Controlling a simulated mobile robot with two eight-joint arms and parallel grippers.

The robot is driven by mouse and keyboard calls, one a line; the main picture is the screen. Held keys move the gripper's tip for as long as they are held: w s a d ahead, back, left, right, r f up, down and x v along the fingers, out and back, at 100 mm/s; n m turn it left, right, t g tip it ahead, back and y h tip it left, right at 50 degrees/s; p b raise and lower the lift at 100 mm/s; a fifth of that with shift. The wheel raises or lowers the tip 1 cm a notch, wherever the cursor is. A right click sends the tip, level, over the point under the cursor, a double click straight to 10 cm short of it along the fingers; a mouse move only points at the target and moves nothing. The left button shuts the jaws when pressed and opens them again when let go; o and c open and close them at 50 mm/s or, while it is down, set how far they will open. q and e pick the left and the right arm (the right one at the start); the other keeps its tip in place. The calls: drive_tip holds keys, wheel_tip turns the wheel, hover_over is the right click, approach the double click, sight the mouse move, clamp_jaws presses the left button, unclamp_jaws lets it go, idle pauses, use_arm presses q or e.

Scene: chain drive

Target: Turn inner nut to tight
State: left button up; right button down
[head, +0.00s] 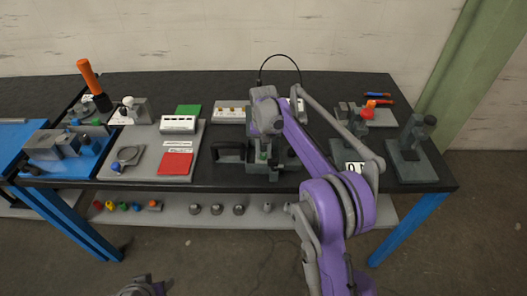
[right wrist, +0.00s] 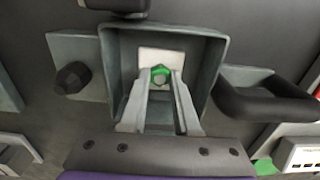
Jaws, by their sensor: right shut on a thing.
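In the right wrist view a small green-rimmed nut (right wrist: 161,75) sits in front of a pale plate inside an open grey housing (right wrist: 217,62). My right gripper (right wrist: 161,82) reaches into this housing, and its two fingers close on the nut from both sides. In the head view the housing (head: 262,172) stands near the front edge of the bench, partly hidden by my right arm and wrist. Something grey and purple at the bottom edge of the head view looks like my left gripper (head: 145,287). It is cut off, and its fingers are not clear.
A black handle (right wrist: 265,100) stands right of the housing in the right wrist view, and a dark knob (right wrist: 72,77) on the left.

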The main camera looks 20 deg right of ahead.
sight(264, 155)
drive_tip(key=m, duration=1.4)
idle(1.1)
drive_tip(key=c, duration=0.6)
unclamp_jaws()
drive_tip(key=shift+c, duration=0.2)
wheel_tip(264, 155, up, 11)
drive_tip(key=p, duration=0.1)
